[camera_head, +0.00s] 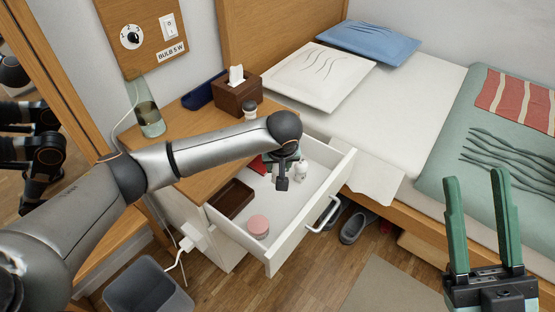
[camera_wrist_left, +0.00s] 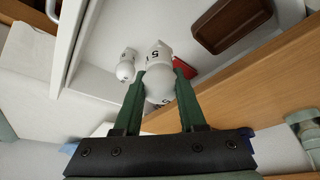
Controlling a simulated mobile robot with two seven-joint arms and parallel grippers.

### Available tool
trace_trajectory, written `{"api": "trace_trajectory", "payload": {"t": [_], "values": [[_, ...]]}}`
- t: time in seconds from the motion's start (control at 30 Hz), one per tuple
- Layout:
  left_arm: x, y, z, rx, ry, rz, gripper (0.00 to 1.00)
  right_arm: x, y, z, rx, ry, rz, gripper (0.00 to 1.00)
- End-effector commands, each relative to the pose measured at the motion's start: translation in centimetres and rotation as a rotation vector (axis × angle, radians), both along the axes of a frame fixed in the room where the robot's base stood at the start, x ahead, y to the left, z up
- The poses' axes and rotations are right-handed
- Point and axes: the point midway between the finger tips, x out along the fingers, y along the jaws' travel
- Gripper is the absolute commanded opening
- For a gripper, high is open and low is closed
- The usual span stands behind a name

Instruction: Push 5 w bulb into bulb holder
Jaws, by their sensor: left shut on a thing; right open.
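My left gripper (camera_head: 281,160) is over the open drawer, mostly hidden by its own wrist in the head view. A wooden wall board (camera_head: 139,66) carries a round numbered dial, a switch and a "BULB 5 W" label. I cannot make out a bulb holder for certain. My right gripper (camera_head: 477,185) is open and empty at the lower right.
The white drawer (camera_head: 335,180) holds a brown tray (camera_head: 231,198) and a pink-lidded jar (camera_head: 258,226). A bed (camera_head: 390,115) is to the right.

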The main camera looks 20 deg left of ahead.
Motion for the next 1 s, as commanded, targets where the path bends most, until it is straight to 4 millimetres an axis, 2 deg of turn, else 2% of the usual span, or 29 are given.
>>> {"api": "trace_trajectory", "payload": {"t": [0.17,0.3,0.5,0.7,1.0], "values": [[-1.8,1.2,4.3,0.002,-0.009,-0.096,0.0,0.0,0.0,0.0,0.001,0.002,-0.001,0.45],[-5.0,2.3,8.0,0.004,-0.007,-0.209,0.0,0.0,0.0,0.0,0.001,0.003,0.0,0.45],[-9.7,3.6,11.4,0.003,-0.003,-0.348,0.0,0.0,0.0,-0.1,0.0,0.004,0.0,0.45],[-12.1,4.1,12.6,0.001,-0.001,-0.413,0.0,0.0,0.1,-0.1,-0.004,0.004,0.004,0.45],[-12.3,4.0,12.6,0.0,-0.001,-0.42,0.0,0.0,0.1,-0.1,-0.006,0.004,0.006,0.45]]}}
